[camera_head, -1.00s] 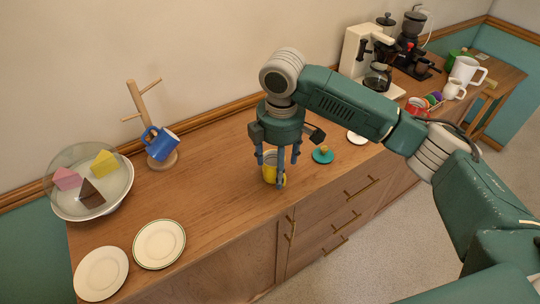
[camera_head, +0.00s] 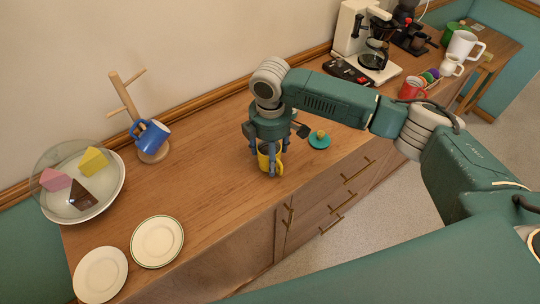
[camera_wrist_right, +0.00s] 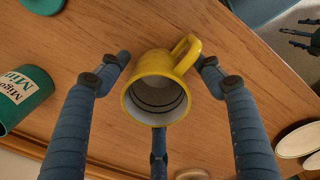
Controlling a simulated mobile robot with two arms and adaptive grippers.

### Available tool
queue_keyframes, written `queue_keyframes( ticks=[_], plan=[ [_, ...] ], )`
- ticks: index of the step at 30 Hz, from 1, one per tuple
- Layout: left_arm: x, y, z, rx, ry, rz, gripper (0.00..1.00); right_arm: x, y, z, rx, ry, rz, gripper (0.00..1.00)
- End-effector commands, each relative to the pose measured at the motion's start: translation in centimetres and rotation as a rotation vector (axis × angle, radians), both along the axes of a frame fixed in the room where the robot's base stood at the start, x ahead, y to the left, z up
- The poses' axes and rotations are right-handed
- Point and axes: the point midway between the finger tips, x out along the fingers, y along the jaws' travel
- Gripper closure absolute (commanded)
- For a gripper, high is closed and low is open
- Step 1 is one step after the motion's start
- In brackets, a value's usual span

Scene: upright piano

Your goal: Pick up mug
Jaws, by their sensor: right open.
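A yellow mug (camera_head: 264,162) stands on the wooden cabinet top near its front edge. My right gripper (camera_head: 268,165) points down over it, its fingers spread around the mug. In the right wrist view the mug (camera_wrist_right: 157,99) opens toward the camera and looks empty, its handle pointing to the upper right. The three open fingers of the right gripper (camera_wrist_right: 160,85) surround it, with gaps at the two side fingers. A third finger is partly hidden behind the mug's near rim. Dark fingers, apparently of my left gripper (camera_wrist_right: 303,36), show small at the wrist view's upper right; their state is unclear.
A blue mug (camera_head: 151,134) hangs on a wooden stand. A teal lid (camera_head: 319,142) lies just right of my gripper. A teal canister (camera_wrist_right: 20,97) shows in the wrist view.

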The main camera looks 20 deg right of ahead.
Motion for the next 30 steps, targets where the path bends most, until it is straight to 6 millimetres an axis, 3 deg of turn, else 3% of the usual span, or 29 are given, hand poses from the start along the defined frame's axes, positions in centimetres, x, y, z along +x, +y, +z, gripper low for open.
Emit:
queue_keyframes(
  ticks=[5,13,23,30],
  plan=[
    [2.7,-0.3,0.8,-0.005,-0.040,0.000,0.29,0.1,0.0,-1.9,0.000,0.000,0.001,0.34],
    [1.7,-0.1,0.6,-0.002,-0.025,0.001,0.29,0.1,0.0,-2.2,0.001,-0.001,0.001,0.36],
    [0.6,-0.1,0.5,-0.001,-0.010,0.001,0.29,0.1,0.0,-2.1,0.001,-0.001,0.001,1.00],
    [0.8,-0.1,0.5,-0.001,-0.011,0.000,0.29,0.1,0.0,-2.0,0.002,-0.002,0.001,1.00]
  ],
)
